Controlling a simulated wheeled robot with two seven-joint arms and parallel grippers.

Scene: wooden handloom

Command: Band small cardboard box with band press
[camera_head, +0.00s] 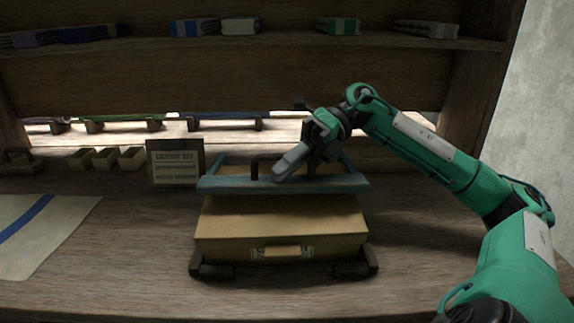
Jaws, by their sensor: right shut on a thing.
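A tan cardboard box (280,222) sits in the band press on the table, between dark corner feet (372,262). A small pale piece with striped ends (281,252) is on its front face; I cannot tell if it is a band. The press's blue-green frame (225,184) lies across the upper part of the box, and a dark handle (255,166) stands up from it. My right gripper (283,172) comes down from the right and is shut on the handle, hiding its right part. My left gripper is not in view.
A pale cloth with a blue stripe (38,232) lies at left. Shelves with folded cloths (338,26) are above. Table right of the press is clear beneath my arm.

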